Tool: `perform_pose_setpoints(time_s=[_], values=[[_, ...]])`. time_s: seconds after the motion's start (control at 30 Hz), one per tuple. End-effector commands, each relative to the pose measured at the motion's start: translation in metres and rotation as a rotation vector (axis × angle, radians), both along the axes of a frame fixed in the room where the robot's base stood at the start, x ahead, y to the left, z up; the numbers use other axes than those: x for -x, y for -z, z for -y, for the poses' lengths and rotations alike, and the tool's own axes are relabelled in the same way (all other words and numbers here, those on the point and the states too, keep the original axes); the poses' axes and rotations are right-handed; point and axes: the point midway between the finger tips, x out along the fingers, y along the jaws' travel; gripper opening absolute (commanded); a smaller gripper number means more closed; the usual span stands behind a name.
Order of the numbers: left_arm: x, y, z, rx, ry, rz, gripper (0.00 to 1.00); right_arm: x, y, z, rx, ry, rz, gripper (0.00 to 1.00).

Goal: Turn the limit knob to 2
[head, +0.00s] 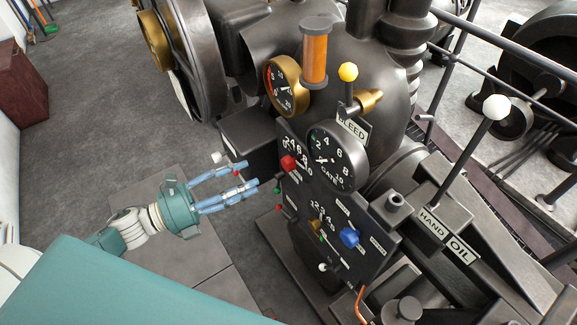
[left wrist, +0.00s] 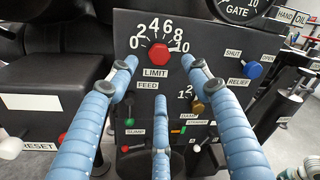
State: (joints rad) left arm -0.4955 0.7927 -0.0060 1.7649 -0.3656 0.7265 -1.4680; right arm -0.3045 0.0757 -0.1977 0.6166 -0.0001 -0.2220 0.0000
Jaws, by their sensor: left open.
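The limit knob is a red hexagonal knob (left wrist: 159,54) on a dark panel, under an arc of numbers from 0 to 10 and above a LIMIT label (left wrist: 155,73). I cannot tell which number it points to. It also shows in the head view as a red knob (head: 288,162) below the round gauge. My left gripper (head: 248,174) has teal housing and blue fingers, open and empty, pointing at the panel from the left. In the left wrist view its fingers (left wrist: 163,78) spread to either side of and below the knob, apart from it.
A blue relief knob (head: 350,238), a brass knob (left wrist: 197,106) and small levers share the panel. A GATE gauge (head: 337,157) is just right of the limit knob. A yellow-tipped bleed lever (head: 348,72) rises above.

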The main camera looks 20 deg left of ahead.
Motion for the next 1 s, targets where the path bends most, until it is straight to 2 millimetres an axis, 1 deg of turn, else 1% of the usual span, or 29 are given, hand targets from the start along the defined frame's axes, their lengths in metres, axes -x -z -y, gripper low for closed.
perform_pose_setpoints(time_s=[0.07,0.2,0.43,0.63,0.9,0.97,1.0], values=[[-0.011,-0.003,0.01,0.002,0.0,0.004,0.49,0.001,-0.003,0.004,0.004,-0.002,-0.001,0.0],[-0.031,-0.004,0.028,0.004,-0.002,0.003,0.49,0.0,-0.008,0.009,0.01,-0.003,0.0,0.0],[-0.058,-0.002,0.054,0.004,-0.004,-0.001,0.49,-0.003,-0.015,0.009,0.01,-0.004,0.005,0.0],[-0.068,0.0,0.064,0.001,-0.004,-0.003,0.49,-0.007,-0.017,0.007,0.006,-0.004,0.012,0.0],[-0.068,0.001,0.065,0.002,-0.005,-0.005,0.49,-0.007,-0.017,-0.003,-0.004,-0.003,0.011,0.0],[-0.068,0.001,0.065,0.002,-0.005,-0.005,0.39,-0.007,-0.017,-0.004,-0.006,-0.002,0.011,0.0],[-0.068,0.001,0.065,0.002,-0.005,-0.005,0.31,-0.007,-0.017,-0.005,-0.006,-0.002,0.011,0.0]])
